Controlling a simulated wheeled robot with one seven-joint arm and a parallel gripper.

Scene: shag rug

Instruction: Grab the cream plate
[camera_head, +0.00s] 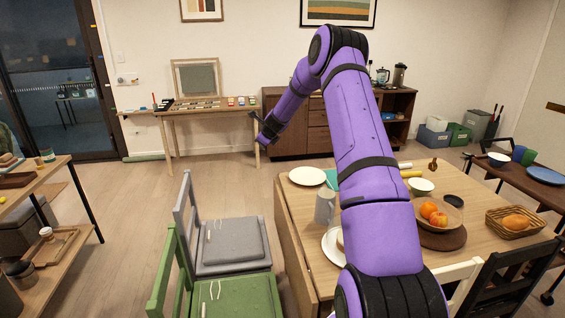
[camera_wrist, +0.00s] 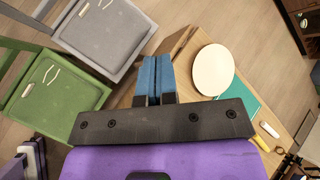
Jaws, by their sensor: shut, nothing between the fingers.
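The cream plate (camera_head: 307,176) lies flat at the far left corner of the wooden dining table. In the wrist view the plate (camera_wrist: 213,70) is a pale oval on the table, beside a teal sheet (camera_wrist: 242,101). My gripper (camera_wrist: 158,60) shows blue fingers pressed together, with nothing between them. It is above and apart from the plate, which lies to the right of the fingers in the wrist view. In the head view my gripper (camera_head: 264,138) is raised past the table's far left corner, and its fingers are small there.
A grey cup (camera_head: 325,207) and a white plate (camera_head: 331,250) stand nearer on the table (camera_head: 297,222). A bowl of oranges (camera_head: 453,221) and a bread basket (camera_head: 541,224) are to the right. Grey (camera_head: 231,245) and green (camera_head: 240,300) chairs flank the left side. Open floor lies behind.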

